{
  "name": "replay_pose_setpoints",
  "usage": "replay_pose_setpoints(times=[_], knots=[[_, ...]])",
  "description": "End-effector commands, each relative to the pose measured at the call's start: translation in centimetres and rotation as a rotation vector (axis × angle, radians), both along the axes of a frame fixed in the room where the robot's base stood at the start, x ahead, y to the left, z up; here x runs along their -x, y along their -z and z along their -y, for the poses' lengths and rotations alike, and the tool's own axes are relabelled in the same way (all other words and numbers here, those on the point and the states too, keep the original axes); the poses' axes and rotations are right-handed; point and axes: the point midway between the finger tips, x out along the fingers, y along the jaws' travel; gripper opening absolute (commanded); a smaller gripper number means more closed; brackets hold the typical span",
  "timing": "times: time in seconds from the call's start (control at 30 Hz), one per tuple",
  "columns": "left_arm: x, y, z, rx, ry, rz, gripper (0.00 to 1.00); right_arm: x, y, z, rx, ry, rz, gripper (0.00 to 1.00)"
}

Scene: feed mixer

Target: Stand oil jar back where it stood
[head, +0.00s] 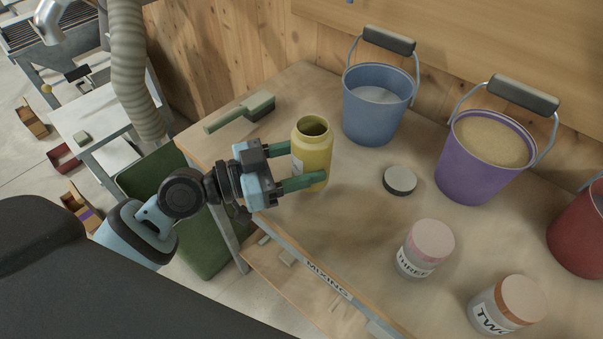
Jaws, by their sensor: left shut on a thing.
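The oil jar appears to be the yellow, open-topped jar (317,150) with a pale label, near the left part of the wooden bench (350,235). My left gripper (307,166) reaches in from the left and is shut on it, with one green finger on each side. The jar is upright. I cannot tell whether its base touches the bench or is slightly above it. A round lid, pale on top with a dark rim (400,180), lies on the bench to the right of the jar. My right gripper is not in view.
A blue bucket (375,115), a purple bucket (470,180) and a red bucket (582,230) stand along the back and right. Jars labelled THREE (420,255) and TWO (500,310) stand toward the front. A brush (240,112) lies at the back left.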

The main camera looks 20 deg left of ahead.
Motion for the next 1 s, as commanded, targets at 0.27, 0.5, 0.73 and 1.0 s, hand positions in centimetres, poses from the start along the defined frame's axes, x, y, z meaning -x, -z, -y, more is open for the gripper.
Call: replay_pose_setpoints(times=[0.27, 0.5, 0.73, 1.0], knots=[[0.0, 2.8, 0.0, 0.002, -0.002, -0.005, 0.27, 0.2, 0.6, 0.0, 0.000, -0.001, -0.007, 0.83], [0.0, 3.5, 0.0, -0.001, -0.001, 0.001, 0.27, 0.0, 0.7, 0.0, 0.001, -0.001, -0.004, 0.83], [0.0, 3.8, 0.0, -0.001, -0.001, -0.001, 0.27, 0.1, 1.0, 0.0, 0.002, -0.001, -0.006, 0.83], [0.0, 3.8, 0.0, -0.001, -0.001, -0.001, 0.79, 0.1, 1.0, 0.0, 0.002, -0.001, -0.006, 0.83]])
